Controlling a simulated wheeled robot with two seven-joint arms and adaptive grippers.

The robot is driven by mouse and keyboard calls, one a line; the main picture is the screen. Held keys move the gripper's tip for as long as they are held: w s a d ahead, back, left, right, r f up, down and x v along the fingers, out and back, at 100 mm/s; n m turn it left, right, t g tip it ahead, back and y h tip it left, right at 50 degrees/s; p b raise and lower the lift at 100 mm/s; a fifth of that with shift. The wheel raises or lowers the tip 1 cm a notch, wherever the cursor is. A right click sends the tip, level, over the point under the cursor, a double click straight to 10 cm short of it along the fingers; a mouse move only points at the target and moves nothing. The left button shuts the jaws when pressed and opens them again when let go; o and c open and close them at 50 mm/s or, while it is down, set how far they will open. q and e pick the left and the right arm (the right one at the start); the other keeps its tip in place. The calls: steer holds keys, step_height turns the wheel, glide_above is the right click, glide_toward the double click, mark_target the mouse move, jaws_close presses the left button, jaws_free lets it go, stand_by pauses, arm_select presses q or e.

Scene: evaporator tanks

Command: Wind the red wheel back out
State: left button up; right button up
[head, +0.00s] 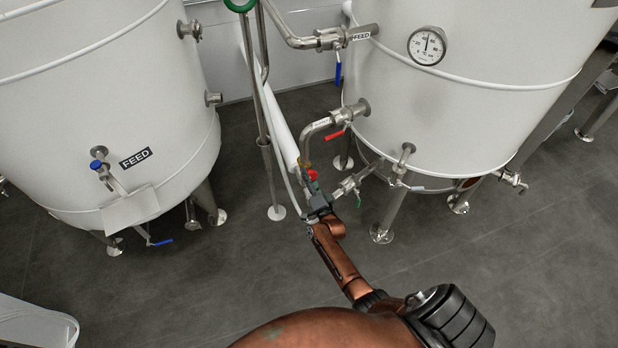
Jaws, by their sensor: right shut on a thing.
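The red wheel (312,174) shows as a small red patch on the pipework between the two white tanks, left of the right tank's lower side pipes. My right gripper (315,188) comes up from below on its copper-coloured arm and is shut on the red wheel. Its dark fingers hide most of the wheel, so I cannot tell how far it is turned. My left gripper is not in view.
The left tank (95,75) and right tank (480,110) stand on metal legs. A red-handled valve (335,134) and a bent pipe (314,132) sit close above the wheel. A thin upright pipe (262,110) stands left of it. The dark floor (480,250) is clear at lower right.

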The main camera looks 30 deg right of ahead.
steer(key=m, duration=0.5)
steer(key=shift+r+m, duration=0.2)
steer(key=shift+m, duration=0.2)
stand_by(0.4)
steer(key=o, duration=1.1)
steer(key=shift+s+a+f, duration=0.1)
steer(key=shift+s, duration=0.05)
steer(key=v, duration=1.1)
steer(key=shift+s, duration=0.3)
